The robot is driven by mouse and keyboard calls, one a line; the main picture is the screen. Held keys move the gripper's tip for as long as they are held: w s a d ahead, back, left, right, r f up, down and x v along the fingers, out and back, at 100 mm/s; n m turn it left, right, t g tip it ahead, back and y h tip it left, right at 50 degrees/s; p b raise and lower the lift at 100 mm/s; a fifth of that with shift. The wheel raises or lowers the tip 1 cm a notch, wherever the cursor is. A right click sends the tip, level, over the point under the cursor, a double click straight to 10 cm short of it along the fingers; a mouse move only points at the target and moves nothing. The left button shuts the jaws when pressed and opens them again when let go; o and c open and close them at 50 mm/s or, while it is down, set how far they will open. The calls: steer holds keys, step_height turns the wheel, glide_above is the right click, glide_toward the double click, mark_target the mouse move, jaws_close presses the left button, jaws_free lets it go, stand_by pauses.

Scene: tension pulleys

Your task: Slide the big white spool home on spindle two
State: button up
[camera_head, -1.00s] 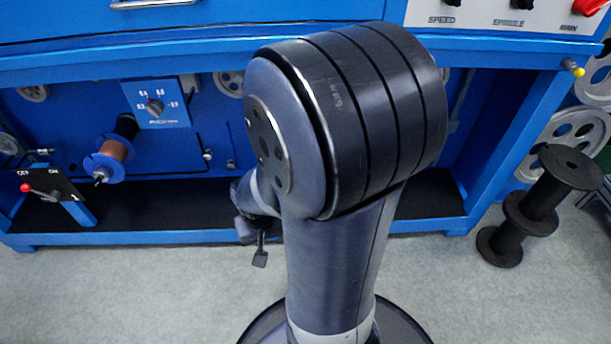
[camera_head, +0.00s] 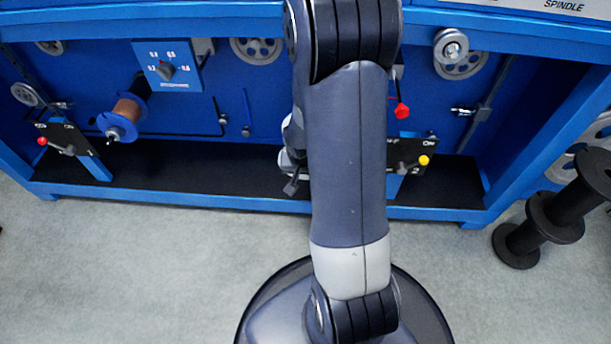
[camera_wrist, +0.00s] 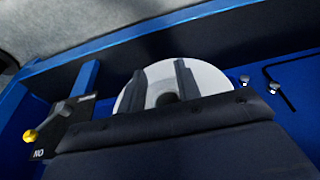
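The big white spool (camera_wrist: 212,80) shows in the wrist view as a round white flange with a dark centre. My gripper (camera_wrist: 160,72) is in front of it, with its two dark fingers apart and overlapping the flange. Whether the fingers press on the dark core is not clear. The wrist housing covers the flange's lower part. In the head view my arm hides the white spool, its spindle and most of my gripper, so how far the spool sits along the spindle cannot be told.
A lever plate with a yellow knob (camera_head: 424,160) is right of my arm; the knob also shows in the wrist view (camera_wrist: 30,136). A red knob (camera_head: 402,110) hangs above. A brown-wound spool with blue flange (camera_head: 120,122) sits at left. Black spools (camera_head: 548,215) stand at right.

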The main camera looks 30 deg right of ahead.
steer(key=shift+w, duration=0.1)
steer(key=shift+w+d, duration=0.35)
steer(key=shift+w, duration=0.1)
steer(key=shift+w+d+p, duration=0.35)
steer(key=shift+w+d, duration=0.25)
steer(key=shift+w, duration=0.25)
steer(key=shift+w+d+p, duration=0.35)
steer(key=shift+w+d, duration=0.2)
steer(key=shift+w, duration=0.3)
steer(key=shift+w+d+p, duration=0.35)
steer(key=shift+w+d, duration=0.25)
steer(key=shift+w, duration=0.25)
steer(key=shift+w+d, duration=0.15)
steer(key=shift+w, duration=0.1)
steer(key=shift+w+d+p, duration=0.15)
steer(key=shift+w+d, duration=0.35)
steer(key=shift+w, duration=0.25)
steer(key=shift+w+d+p, duration=0.15)
steer(key=shift+w+d, duration=0.35)
steer(key=shift+w, duration=0.25)
steer(key=shift+w+d+p, duration=0.15)
steer(key=shift+w+d, duration=0.35)
steer(key=shift+w, duration=0.25)
stand_by(0.3)
